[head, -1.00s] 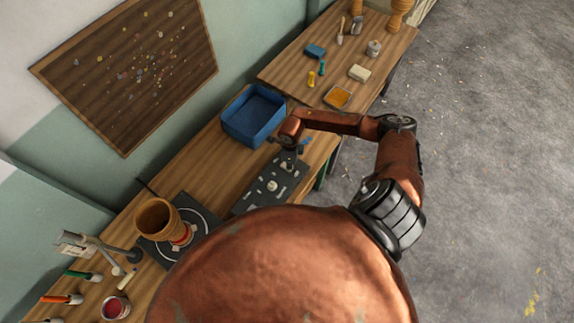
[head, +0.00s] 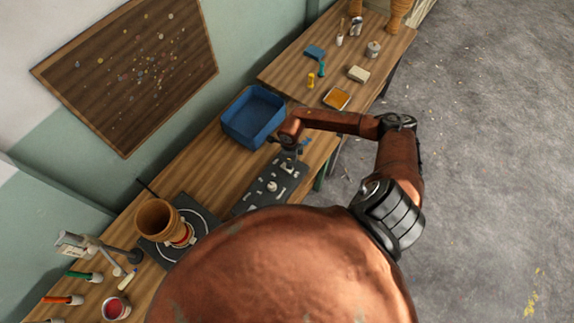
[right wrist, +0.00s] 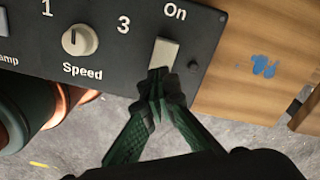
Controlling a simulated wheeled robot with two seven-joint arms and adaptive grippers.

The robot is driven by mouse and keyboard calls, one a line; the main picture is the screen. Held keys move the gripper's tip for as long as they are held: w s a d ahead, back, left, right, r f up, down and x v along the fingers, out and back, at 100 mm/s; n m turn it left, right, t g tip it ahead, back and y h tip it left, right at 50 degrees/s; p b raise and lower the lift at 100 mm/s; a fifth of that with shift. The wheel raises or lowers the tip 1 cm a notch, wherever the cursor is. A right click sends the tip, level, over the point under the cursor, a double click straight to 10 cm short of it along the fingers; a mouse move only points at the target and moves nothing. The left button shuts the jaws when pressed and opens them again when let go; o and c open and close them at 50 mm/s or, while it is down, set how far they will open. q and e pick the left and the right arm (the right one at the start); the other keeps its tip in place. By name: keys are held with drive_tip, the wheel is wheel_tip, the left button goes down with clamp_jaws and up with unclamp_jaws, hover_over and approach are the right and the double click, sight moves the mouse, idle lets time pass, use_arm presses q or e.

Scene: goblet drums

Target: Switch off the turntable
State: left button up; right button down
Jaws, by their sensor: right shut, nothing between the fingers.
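The turntable (head: 204,222) is a dark square base with a round platter on the bench, and a tan goblet drum (head: 158,219) stands on it. Its dark control panel (head: 247,203) lies to the right along the bench. In the right wrist view the panel (right wrist: 110,60) shows a speed knob (right wrist: 80,40) and a pale rocker switch (right wrist: 166,52) under the word "On". My right gripper (right wrist: 158,72) is shut and empty, its tips at the lower edge of the switch; whether they touch cannot be told. In the head view it (head: 289,160) is small, over the panel's far end. My left gripper is not in view.
A blue bin (head: 253,117) stands just beyond the panel. A sponge (head: 358,74) and small tools lie on the far bench. Open floor is to the right.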

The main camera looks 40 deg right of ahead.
drive_tip(key=shift+r+p, duration=1.55)
drive_tip(key=shift+r, duration=1.05)
drive_tip(key=shift+a, duration=0.1)
